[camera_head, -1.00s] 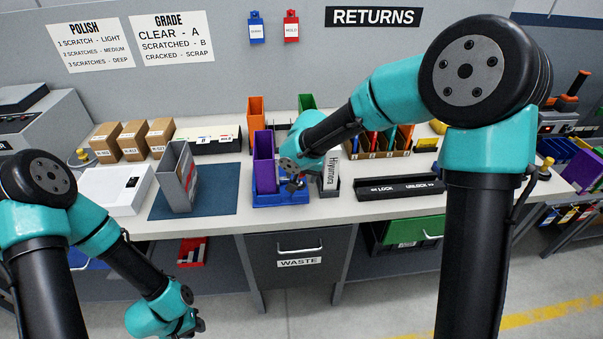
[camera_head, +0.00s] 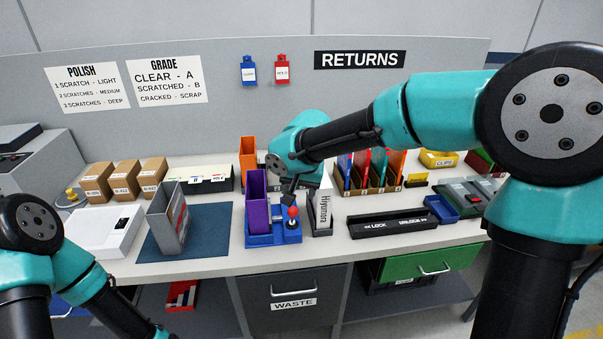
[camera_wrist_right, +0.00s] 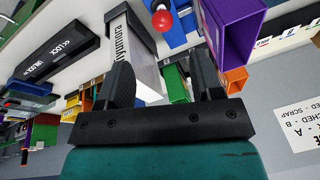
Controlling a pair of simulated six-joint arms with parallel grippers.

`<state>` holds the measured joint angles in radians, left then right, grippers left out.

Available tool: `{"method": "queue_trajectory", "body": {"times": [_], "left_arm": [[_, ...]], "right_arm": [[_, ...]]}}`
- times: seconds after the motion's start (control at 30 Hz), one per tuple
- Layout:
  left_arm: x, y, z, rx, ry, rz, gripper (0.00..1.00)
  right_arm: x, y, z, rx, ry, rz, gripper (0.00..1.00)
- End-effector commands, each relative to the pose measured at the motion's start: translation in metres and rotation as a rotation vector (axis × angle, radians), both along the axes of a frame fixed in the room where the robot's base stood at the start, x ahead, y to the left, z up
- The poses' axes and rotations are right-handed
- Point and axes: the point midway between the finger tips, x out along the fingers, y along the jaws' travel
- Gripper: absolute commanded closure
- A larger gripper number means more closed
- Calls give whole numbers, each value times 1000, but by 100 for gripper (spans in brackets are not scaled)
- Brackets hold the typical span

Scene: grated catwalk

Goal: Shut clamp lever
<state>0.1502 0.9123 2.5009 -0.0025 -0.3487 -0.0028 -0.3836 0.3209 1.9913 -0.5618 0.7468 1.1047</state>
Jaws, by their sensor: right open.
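The clamp is a blue base (camera_head: 262,239) on the bench, with a tall purple open-topped bin (camera_head: 257,200) standing on it. Its lever has a red ball knob (camera_head: 293,212) at the right side of the base. The red knob also shows in the right wrist view (camera_wrist_right: 162,20), ahead of the fingers and between their lines. My right gripper (camera_head: 289,196) is just above the knob, apart from it as far as I can see. In the right wrist view its two dark fingers (camera_wrist_right: 160,62) are spread with nothing between them. My left arm enters at lower left; its gripper is out of frame.
A white-and-grey holder labelled Hyymora (camera_head: 322,212) stands close right of the clamp. A black lock/unlock bar (camera_head: 393,225) lies farther right. A grey bin (camera_head: 172,222) stands on a blue mat (camera_head: 212,235) to the left. An orange bin (camera_head: 248,150) is behind.

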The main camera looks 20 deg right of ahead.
Motion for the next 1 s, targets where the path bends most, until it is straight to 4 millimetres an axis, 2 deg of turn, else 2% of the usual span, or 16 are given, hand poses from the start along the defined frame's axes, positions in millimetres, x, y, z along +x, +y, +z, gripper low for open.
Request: {"method": "queue_trajectory", "body": {"times": [0.03, 0.2, 0.4, 0.8, 0.87, 1.0], "left_arm": [[0, 0, 0, 0, 0, 0, 72], [0, 0, 0, 0, 0, 0, 72], [0, 0, 0, 0, 0, 0, 72], [0, 0, 0, 0, 0, 0, 72], [0, 0, 0, 0, 0, 0, 72], [0, 0, 0, 0, 0, 0, 72]], "right_arm": [[-2, 0, 11, 2, -4, 0, 40], [-10, -2, 38, 1, -3, -1, 40], [-15, -3, 53, 0, 0, 1, 40], [-16, -4, 53, 3, 3, 3, 40], [-16, -4, 50, 11, 8, 10, 40], [-16, -10, 30, 56, 26, 58, 40]]}}
